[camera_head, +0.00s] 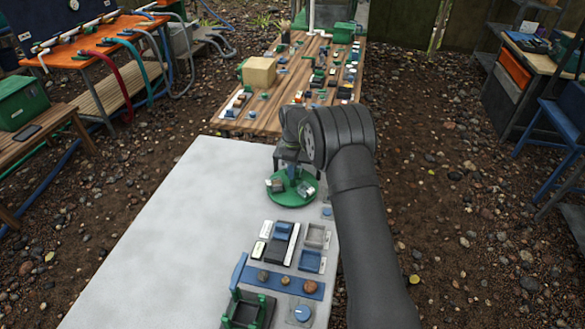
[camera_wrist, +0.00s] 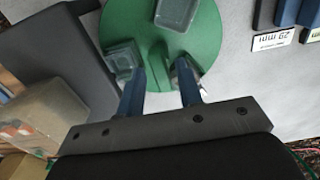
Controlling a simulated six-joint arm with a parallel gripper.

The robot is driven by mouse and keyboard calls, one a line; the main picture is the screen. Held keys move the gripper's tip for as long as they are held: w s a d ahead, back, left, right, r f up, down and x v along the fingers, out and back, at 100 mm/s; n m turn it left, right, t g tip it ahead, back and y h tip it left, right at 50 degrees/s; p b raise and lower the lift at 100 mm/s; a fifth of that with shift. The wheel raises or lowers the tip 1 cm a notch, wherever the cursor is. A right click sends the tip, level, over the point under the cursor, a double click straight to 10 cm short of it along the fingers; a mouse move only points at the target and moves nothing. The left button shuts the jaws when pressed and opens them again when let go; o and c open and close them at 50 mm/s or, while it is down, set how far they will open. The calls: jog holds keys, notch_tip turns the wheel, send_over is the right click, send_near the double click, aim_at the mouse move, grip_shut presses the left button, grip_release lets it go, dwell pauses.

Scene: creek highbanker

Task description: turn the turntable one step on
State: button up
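The turntable is a round green disc (camera_head: 293,199) on the pale table, with small grey blocks on it. In the wrist view the disc (camera_wrist: 207,32) fills the upper middle. It carries a grey translucent block (camera_wrist: 122,56) at left, another block (camera_wrist: 178,12) at the top and one partly hidden by the right finger. A darker green raised strip (camera_wrist: 160,58) runs toward the space between my fingers. My gripper (camera_wrist: 160,75) is open, its two blue fingers apart over the disc's near edge. I cannot tell whether they touch it. In the head view my arm hides part of it.
The pale table (camera_head: 165,235) has clear room left of the turntable. In front stand a blue strip with round pieces (camera_head: 310,287), small trays (camera_head: 316,236) and a green frame (camera_head: 247,311). A cluttered wooden table (camera_head: 262,119) with a cardboard box (camera_head: 259,72) lies behind.

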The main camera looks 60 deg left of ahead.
dwell(0.3)
jog(key=shift+r, duration=3.55)
jog(key=shift+f, duration=0.15)
notch_tip(320, 180, down, 6)
jog(key=shift+f, duration=0.45)
jog(key=shift+m, duration=2)
